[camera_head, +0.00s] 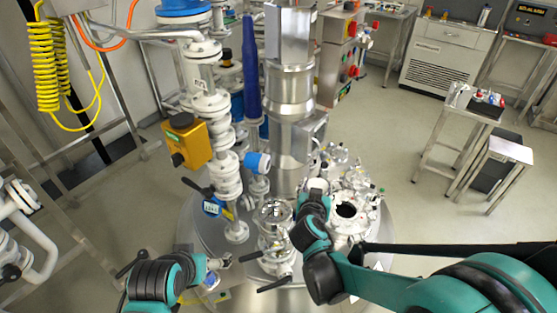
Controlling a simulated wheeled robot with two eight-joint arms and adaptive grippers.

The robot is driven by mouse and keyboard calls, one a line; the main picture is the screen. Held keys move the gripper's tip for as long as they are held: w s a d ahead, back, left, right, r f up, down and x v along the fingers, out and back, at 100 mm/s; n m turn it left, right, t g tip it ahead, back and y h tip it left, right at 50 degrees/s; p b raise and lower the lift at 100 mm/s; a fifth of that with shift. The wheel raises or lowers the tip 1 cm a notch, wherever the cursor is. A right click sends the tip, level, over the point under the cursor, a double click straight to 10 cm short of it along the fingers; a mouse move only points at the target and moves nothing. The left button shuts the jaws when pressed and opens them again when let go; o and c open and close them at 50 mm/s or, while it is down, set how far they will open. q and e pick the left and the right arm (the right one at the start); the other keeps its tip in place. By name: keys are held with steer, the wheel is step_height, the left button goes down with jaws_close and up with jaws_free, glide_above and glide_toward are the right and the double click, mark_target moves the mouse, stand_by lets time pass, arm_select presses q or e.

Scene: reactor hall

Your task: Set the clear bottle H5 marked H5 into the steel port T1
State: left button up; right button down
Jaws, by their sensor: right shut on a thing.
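My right gripper (317,187) is over the steel vessel lid, left of a dark round opening in it. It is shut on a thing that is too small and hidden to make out. I cannot pick out the clear bottle H5 or read its mark. Steel ports and fittings crowd the lid, among them the port with the dark opening (346,210) and a round flanged fitting (274,211). No T1 label is readable, so I cannot tell which is T1. My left gripper (214,264) is low at the left front of the lid; its fingers are too small to read.
A tall steel column (290,95) and white flanged piping (212,105) with a yellow box (187,140) rise behind and left of my grippers. Black valve handles (272,285) stick out at the front. A steel trolley (465,108) with small items stands right, across open floor.

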steer(key=w+a+r+n+y+p, duration=0.1)
steer(key=w+a+r+p, duration=0.15)
steer(key=a, duration=0.35)
steer(key=w+a+r+p, duration=0.1)
steer(key=w+a, duration=0.3)
steer(key=a, duration=0.3)
steer(key=shift+s+d+f+b, duration=0.1)
steer(key=shift+f+b, duration=0.8)
steer(key=shift+f, duration=0.45)
steer(key=shift+s+d+f+b, duration=0.1)
steer(key=shift+f+b, duration=0.8)
steer(key=shift+f, duration=0.55)
steer(key=shift+f+b, duration=1.7)
steer(key=shift+b, duration=0.1)
steer(key=shift+f+b, duration=0.6)
steer(key=shift+b, duration=0.15)
steer(key=shift+c, duration=2.4)
jaws_free()
